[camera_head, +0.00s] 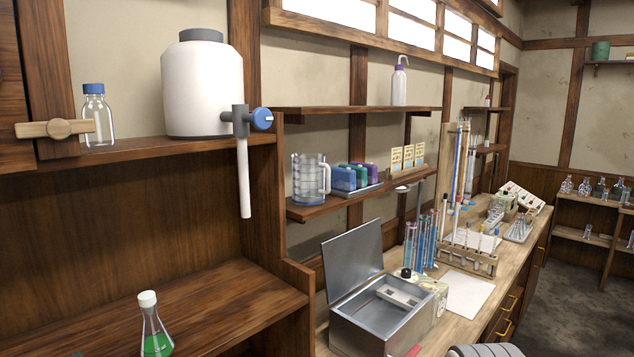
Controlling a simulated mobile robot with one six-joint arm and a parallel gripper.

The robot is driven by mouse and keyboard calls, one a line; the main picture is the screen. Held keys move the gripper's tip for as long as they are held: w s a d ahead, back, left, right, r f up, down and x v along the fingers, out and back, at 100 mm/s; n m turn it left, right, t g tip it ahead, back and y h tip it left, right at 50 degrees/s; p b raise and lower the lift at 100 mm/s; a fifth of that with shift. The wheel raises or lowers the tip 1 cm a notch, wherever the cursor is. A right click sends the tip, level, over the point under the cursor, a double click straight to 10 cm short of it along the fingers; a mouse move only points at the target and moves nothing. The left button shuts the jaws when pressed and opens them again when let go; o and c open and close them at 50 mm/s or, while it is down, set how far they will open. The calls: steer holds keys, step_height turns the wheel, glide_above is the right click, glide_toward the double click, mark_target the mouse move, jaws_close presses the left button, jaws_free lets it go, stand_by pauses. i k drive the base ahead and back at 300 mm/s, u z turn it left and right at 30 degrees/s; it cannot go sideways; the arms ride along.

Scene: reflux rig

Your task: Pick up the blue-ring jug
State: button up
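A clear jug (308,178) with a handle on its right side stands upright at the left end of the lower wall shelf. Faint bluish bands show around it, but I cannot make out a distinct blue ring. It is the only handled jug I can see. My gripper is not in view, so I cannot tell its place relative to the jug.
The lower shelf (322,207) also holds coloured blocks on a tray (355,190), close right of the jug. An upper shelf (350,109) hangs above. A white tank (202,88) with a downward spout stands left. Below is an open metal box (372,312) with a raised lid.

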mark_target(308, 168)
steer(key=i, duration=0.9)
